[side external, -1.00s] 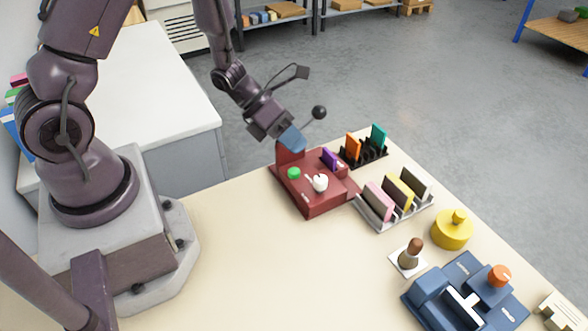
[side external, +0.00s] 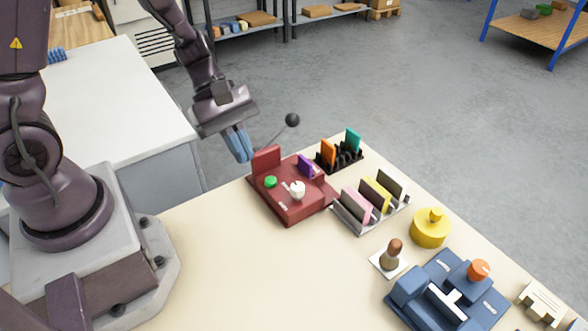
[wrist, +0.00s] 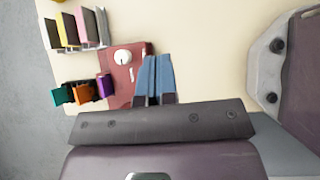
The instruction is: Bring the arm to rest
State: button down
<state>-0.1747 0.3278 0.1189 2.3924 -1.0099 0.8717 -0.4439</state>
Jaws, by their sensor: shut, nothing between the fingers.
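My gripper (side external: 238,146) is in the air at the far left corner of the table, just left of the red machine (side external: 290,208). Its blue fingers are together with nothing between them. The red machine has a green button (side external: 271,182), a white knob (side external: 297,189) and a lever with a dark ball (side external: 292,120). A purple piece (side external: 306,165) stands in it.
A black rack (side external: 345,162) holds orange and teal pieces. A grey rack (side external: 370,207) holds pink, yellow and dark pieces. A yellow round object (side external: 430,228), a stamp (side external: 393,252) and a blue machine (side external: 448,290) stand at right. The table's front middle (side external: 260,280) is clear.

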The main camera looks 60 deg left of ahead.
jog(key=s+a+r+m+t+y, duration=0.1)
jog(key=s+r+m+t+y, duration=0.1)
jog(key=r+m, duration=0.7)
jog(key=s+a+r+m+t+y, duration=0.2)
jog(key=s+r+m+y, duration=0.3)
jog(key=r+m, duration=0.4)
jog(key=shift+s+t+y, duration=0.3)
jog(key=shift+y, duration=0.1)
jog(key=w+f+g, duration=0.6)
jog(key=w+f, duration=0.9)
jog(key=shift+w+a+f, duration=0.25)
jog(key=shift+w+f, duration=0.05)
